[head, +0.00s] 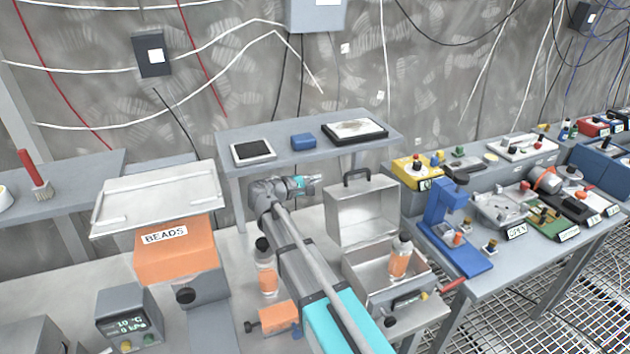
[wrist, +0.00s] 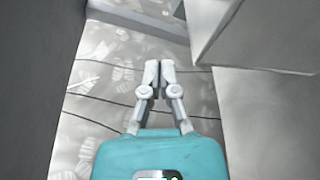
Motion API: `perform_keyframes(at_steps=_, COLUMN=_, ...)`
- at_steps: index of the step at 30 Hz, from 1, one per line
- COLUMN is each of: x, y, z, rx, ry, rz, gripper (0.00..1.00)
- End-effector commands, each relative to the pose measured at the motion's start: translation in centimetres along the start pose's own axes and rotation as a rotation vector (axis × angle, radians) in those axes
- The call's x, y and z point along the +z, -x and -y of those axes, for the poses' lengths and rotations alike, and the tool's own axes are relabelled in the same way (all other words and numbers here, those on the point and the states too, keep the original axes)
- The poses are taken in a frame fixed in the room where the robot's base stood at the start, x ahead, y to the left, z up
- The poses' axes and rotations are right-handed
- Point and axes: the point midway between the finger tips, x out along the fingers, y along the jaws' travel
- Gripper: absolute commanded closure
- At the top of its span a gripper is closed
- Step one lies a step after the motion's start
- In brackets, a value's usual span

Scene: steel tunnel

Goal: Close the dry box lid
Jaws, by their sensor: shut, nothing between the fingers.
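The dry box (head: 358,284) is a grey metal case on the bench, right of my arm. Its lid (head: 362,215) stands open and upright at the back of the box, with a dark handle (head: 357,176) on its top edge. A bottle with an orange label (head: 399,263) stands in the box. My gripper (head: 314,179) is left of the lid's upper edge, pointing right, with a gap to it. In the wrist view its fingertips (wrist: 159,68) are together with nothing between them. A grey panel edge shows at upper right there; I cannot tell whether it is the lid.
Another orange-labelled bottle (head: 266,272) stands left of my arm. An orange BEADS bin (head: 175,255) is at left, under a grey tray (head: 160,198). A blue press (head: 450,225) stands right of the box.

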Motion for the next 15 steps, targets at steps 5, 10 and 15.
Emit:
perform_keyframes(at_steps=5, x=-0.1, y=-2.4, z=0.1, rx=-0.001, ry=0.000, rz=0.002, gripper=1.00)
perform_keyframes(at_steps=10, x=-0.1, y=-5.0, z=0.1, rx=-0.001, ry=0.000, rz=0.002, gripper=1.00)
perform_keyframes(at_steps=15, x=-0.1, y=-7.7, z=0.1, rx=-0.001, ry=0.000, rz=0.002, gripper=1.00)
